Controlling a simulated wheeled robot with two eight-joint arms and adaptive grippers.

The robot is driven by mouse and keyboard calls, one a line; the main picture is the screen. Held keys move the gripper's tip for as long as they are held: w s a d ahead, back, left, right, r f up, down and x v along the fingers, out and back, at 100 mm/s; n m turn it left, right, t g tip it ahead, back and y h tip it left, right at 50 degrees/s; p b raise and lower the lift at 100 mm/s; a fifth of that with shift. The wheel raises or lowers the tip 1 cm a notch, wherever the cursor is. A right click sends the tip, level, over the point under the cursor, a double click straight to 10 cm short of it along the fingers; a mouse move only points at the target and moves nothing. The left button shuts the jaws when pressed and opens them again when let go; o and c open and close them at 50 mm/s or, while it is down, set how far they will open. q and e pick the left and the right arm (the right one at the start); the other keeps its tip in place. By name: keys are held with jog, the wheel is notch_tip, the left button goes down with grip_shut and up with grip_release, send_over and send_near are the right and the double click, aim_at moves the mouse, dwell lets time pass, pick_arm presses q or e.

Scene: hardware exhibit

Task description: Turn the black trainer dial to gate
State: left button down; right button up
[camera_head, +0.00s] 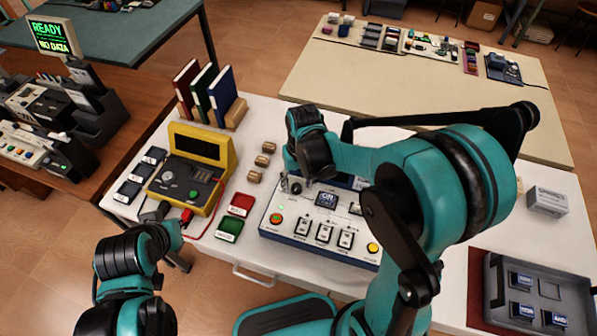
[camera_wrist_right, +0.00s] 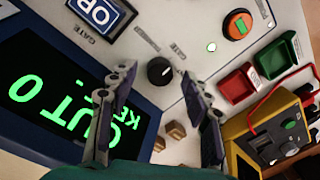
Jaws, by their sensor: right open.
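The black trainer dial (camera_wrist_right: 160,71) is a small round knob with a pale mark, on the light panel of the trainer board (camera_head: 283,240). Printed labels, one reading GATE, lie near it in the right wrist view. My right gripper (camera_wrist_right: 158,76) is open, with one finger on each side of the dial; I cannot tell whether either touches it. In the head view my right gripper (camera_head: 291,184) is low over the board's back left part, and the arm hides much of the board. My left gripper (camera_head: 165,218) is beside the yellow device, its fingers unclear.
A dark screen with green text (camera_wrist_right: 65,100) stands close to my right gripper. The board also has an orange button (camera_wrist_right: 237,25) and switches.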

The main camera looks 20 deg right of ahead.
aim_at(301, 190)
notch_tip(301, 190, up, 11)
jog(key=shift+d, duration=0.3)
jog(key=shift+f, duration=0.1)
jog(key=s+d+t, duration=0.3)
jog(key=s+t, duration=0.4)
jog(key=s, duration=0.3)
jog(key=shift+s+d+r+h, duration=0.15)
jog(key=shift+d+r+h, duration=0.15)
jog(key=shift+d+r, duration=0.1)
